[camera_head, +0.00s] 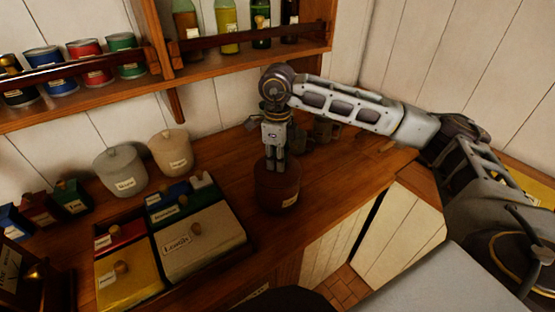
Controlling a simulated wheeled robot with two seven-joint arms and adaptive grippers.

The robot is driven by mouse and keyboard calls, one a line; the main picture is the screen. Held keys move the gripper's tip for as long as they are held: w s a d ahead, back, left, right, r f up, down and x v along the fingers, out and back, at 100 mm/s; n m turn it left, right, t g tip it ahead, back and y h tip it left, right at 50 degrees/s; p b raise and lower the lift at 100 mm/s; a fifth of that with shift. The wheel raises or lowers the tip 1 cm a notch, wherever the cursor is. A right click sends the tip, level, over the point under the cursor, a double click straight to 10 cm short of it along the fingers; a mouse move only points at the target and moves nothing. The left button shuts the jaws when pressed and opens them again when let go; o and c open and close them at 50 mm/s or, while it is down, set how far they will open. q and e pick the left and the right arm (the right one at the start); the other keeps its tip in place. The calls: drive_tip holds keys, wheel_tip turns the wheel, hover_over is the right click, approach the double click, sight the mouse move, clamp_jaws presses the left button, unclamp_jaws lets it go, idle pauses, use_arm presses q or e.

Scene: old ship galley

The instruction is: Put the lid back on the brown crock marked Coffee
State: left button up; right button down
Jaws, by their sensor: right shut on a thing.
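The brown crock (277,195) stands on the wooden counter near its front edge, with a small pale label too small to read. My right gripper (275,167) points straight down over the middle of the crock. It is shut on the lid's knob, which the fingers hide. The brown lid appears at the crock's top, but its edge blends with the crock, so I cannot tell whether it is fully seated or slightly above. My left gripper is out of view.
Two pale crocks (121,171) (171,153) stand at the back left. Colourful boxes, including a large cream one (204,244), sit left of the brown crock. Cups (326,129) stand behind my right arm. A shelf (240,58) with bottles and tins hangs above.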

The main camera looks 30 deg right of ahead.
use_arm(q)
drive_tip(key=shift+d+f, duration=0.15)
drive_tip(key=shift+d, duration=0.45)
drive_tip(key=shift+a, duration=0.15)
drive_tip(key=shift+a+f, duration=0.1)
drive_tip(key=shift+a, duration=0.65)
use_arm(e)
drive_tip(key=shift+f, duration=0.1)
use_arm(q)
drive_tip(key=shift+b, duration=0.3)
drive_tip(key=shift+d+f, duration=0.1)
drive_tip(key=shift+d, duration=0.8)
